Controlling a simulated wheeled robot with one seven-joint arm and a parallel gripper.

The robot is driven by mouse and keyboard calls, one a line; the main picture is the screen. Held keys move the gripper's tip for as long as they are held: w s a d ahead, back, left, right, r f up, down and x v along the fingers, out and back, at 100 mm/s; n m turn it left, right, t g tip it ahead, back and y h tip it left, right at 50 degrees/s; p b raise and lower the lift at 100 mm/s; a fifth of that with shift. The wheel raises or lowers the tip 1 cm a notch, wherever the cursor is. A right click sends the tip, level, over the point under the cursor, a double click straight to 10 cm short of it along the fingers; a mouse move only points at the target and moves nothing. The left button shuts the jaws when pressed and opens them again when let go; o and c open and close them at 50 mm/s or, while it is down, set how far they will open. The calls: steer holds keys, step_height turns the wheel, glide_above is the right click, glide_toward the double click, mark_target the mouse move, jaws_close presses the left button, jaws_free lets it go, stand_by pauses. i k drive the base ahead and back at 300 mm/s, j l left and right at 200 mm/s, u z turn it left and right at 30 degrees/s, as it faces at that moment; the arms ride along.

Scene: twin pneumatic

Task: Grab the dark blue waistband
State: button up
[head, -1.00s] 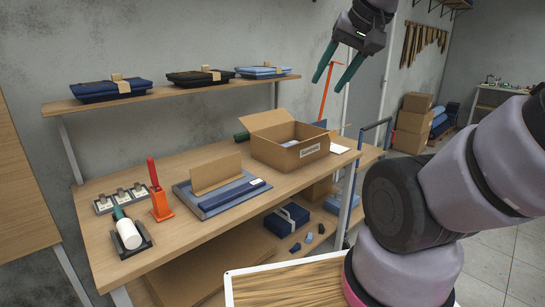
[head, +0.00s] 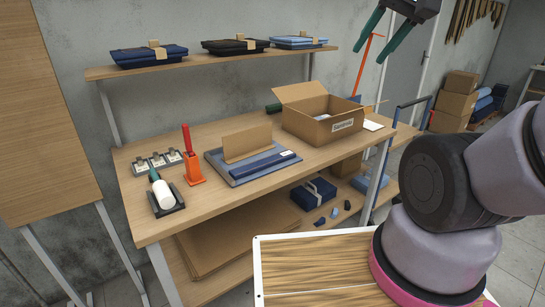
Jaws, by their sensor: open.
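A dark blue strip (head: 262,165) with a small white label at its right end looks like the waistband. It lies flat on a grey-blue mat or folded cloth (head: 228,177) on the workbench, in front of an upright brown card (head: 247,143). My gripper (head: 371,53) is open and empty at the top of the head view, its two green fingers pointing down. It is high above the bench's right end, well apart from the strip, and its upper part is cut off by the frame edge.
An open cardboard box (head: 322,130) stands on the bench right of the strip. An orange holder with a red-handled tool (head: 193,168) and a white bottle (head: 162,194) stand left. A shelf (head: 205,62) with folded garments hangs above. The bench front is clear.

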mark_target(245, 169)
steer(key=i+j+u, duration=0.15)
steer(key=u, duration=0.3)
steer(key=i+j+u, duration=0.1)
steer(key=u, duration=0.4)
steer(key=i, duration=0.05)
